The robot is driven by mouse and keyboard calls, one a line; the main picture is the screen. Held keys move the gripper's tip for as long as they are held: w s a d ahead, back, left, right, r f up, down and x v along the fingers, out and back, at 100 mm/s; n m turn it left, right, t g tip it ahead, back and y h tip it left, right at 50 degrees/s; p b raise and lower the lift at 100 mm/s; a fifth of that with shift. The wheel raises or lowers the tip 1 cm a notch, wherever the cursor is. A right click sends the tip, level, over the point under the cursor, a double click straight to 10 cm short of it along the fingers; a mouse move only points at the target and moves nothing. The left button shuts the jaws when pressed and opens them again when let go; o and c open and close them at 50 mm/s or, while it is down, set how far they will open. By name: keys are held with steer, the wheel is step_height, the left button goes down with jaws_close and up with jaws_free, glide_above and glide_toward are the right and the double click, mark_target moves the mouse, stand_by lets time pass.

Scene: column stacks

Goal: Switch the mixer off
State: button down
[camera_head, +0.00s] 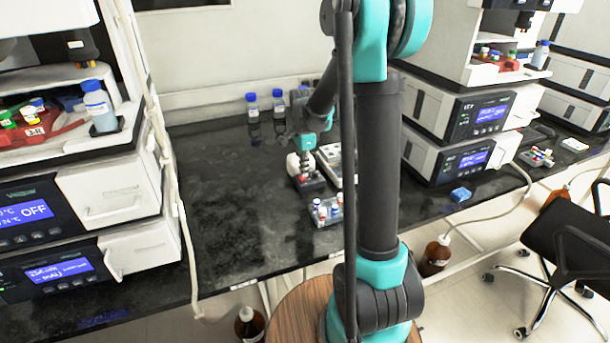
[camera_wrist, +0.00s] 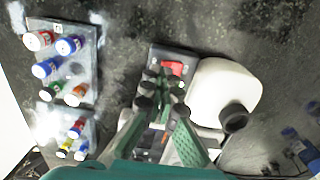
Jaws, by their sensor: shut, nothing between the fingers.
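The mixer (camera_head: 293,164) is a small white unit on a dark base, on the black bench in the head view. The wrist view shows its rounded white body (camera_wrist: 215,90) with a black knob-like part, and a red switch (camera_wrist: 173,68) on the dark base. My gripper (camera_wrist: 161,76) is shut and empty, with its fingertips right by the red switch. I cannot tell whether they touch it. The fingers hide part of the base. In the head view my gripper (camera_head: 304,165) points down over the mixer. I cannot read the switch's position.
A rack of coloured-cap vials (camera_wrist: 88,88) stands left of the mixer in the wrist view. A pale keypad-like device (camera_head: 338,163) lies just right of the mixer in the head view. Blue-capped bottles (camera_head: 252,107) stand behind. Instrument stacks flank the bench; its left-centre is clear.

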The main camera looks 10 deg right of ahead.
steer(key=shift+f, duration=1)
stand_by(0.5)
steer(key=shift+r, duration=2.5)
steer(key=shift+s, duration=0.2)
steer(key=s+n, duration=0.2)
steer(key=s, duration=0.1)
steer(key=s+d+n+t, duration=0.1)
steer(key=s+n, duration=0.1)
steer(key=s, duration=0.2)
steer(key=s+d+n+t, duration=0.1)
steer(key=s+n, duration=0.2)
steer(key=s, duration=0.1)
steer(key=shift+s+d+f, duration=0.15)
steer(key=shift+d+f, duration=0.1)
steer(key=s+f+n, duration=0.1)
steer(key=s+n, duration=0.2)
steer(key=s, duration=0.1)
steer(key=s+d+f+n+t, duration=0.1)
steer(key=s+f+n, duration=0.1)
steer(key=s+n, duration=0.1)
steer(key=s+f+n+t, duration=0.1)
steer(key=s+n, duration=0.1)
steer(key=s, duration=0.3)
steer(key=shift+s+d+f+n, duration=0.2)
steer(key=shift+d+n, duration=0.1)
steer(key=shift+n, duration=0.1)
